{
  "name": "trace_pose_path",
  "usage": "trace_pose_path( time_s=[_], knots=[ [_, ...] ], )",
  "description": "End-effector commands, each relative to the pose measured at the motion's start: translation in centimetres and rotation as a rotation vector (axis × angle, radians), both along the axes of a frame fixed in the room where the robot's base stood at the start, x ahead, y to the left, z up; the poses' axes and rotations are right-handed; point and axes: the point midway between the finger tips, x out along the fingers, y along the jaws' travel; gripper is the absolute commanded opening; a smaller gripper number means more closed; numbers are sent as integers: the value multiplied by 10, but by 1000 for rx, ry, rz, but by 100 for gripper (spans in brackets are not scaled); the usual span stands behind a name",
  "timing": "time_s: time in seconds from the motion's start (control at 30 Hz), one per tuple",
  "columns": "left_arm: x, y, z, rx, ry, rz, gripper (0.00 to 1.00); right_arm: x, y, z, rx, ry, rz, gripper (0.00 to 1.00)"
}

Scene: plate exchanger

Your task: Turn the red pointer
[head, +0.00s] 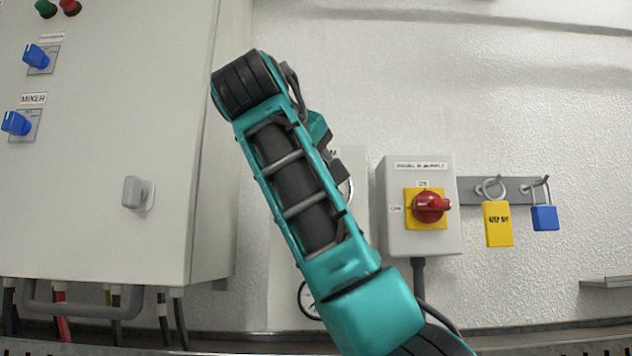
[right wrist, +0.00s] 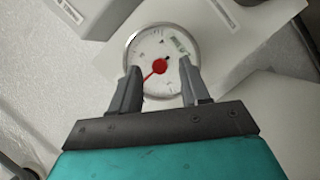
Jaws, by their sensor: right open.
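In the right wrist view a round white gauge dial (right wrist: 153,45) with a metal rim faces me. Its red pointer (right wrist: 159,67) has a round red hub and a thin tip aimed down-left. My right gripper (right wrist: 159,68) is open, with one finger on each side of the red hub; I cannot tell whether either finger touches it. In the head view my right arm covers most of the dial, and only a bit of its rim (head: 347,190) shows. My left gripper is out of view.
A grey switch box (head: 392,215) with a red rotary knob (head: 430,207) stands right of my arm. A yellow tag (head: 497,224) and blue padlock (head: 544,218) hang beside it. A large cabinet (head: 90,220) with blue knobs is at left.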

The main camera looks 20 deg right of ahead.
Motion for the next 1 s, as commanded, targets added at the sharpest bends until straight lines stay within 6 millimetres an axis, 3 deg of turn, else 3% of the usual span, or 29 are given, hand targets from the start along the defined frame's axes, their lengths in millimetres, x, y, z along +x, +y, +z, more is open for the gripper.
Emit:
trace_pose_path(
  time_s=[0.17,0.4,0.7,1.0],
  knots=[
    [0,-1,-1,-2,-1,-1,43,-32,24,9,-2,-6,4,46],
    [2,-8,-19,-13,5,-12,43,-74,54,15,0,-1,7,46],
    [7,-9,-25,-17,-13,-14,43,-91,64,23,1,-1,0,46],
    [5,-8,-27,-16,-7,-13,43,-92,65,24,0,0,0,46]
  ],
)
